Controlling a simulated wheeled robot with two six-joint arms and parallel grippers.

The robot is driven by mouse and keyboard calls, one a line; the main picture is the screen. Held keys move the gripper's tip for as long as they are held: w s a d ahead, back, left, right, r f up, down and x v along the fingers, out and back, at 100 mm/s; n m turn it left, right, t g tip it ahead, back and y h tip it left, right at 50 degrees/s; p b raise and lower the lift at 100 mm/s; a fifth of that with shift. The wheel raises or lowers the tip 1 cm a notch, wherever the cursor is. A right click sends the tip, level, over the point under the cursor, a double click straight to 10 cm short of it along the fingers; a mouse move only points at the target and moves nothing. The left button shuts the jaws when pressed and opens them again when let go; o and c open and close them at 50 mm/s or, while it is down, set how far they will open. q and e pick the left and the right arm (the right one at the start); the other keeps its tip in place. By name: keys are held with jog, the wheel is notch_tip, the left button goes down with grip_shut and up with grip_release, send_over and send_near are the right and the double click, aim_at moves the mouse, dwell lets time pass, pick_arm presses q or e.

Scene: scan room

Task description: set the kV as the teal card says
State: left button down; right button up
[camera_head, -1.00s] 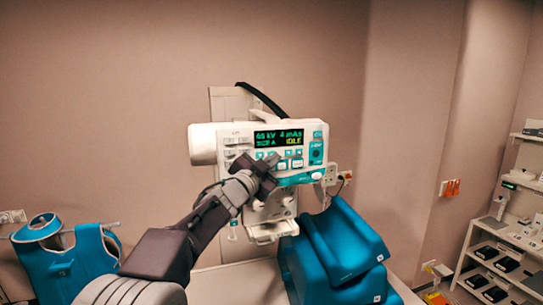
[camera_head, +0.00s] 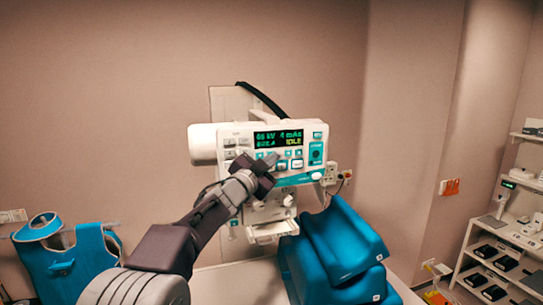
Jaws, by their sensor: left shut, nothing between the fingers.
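The white X-ray unit's control panel (camera_head: 240,142) faces me at the middle of the view. Its dark display (camera_head: 278,138) shows green and yellow text, with a kV value, "4 mAs" and "IDLE"; the kV digits are too small to read surely. A row of small buttons (camera_head: 297,164) sits below the display. My left gripper (camera_head: 272,160) is shut and empty, its tips at the buttons just under the display; I cannot tell whether they touch. It hides some of the buttons. I cannot make out a teal card. My right gripper is not in view.
Blue padded cushions (camera_head: 345,240) stand on the pale table (camera_head: 235,283) below the unit. A blue apron (camera_head: 70,262) is at the lower left. A shelf (camera_head: 463,250) with several small items stands at the right.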

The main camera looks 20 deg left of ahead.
pick_arm(q)
jog(key=shift+w+a, duration=0.2)
jog(key=shift+w, duration=0.1)
jog(key=shift+s, duration=0.1)
dwell(0.5)
jog(key=shift+s+d, duration=0.5)
jog(key=shift+s, duration=0.1)
jog(key=shift+b, duration=0.3)
jog(key=s+d+b, duration=0.1)
jog(key=s, duration=0.1)
jog(key=s+d+b, duration=0.1)
jog(key=s, duration=0.1)
jog(key=shift+d, duration=0.4)
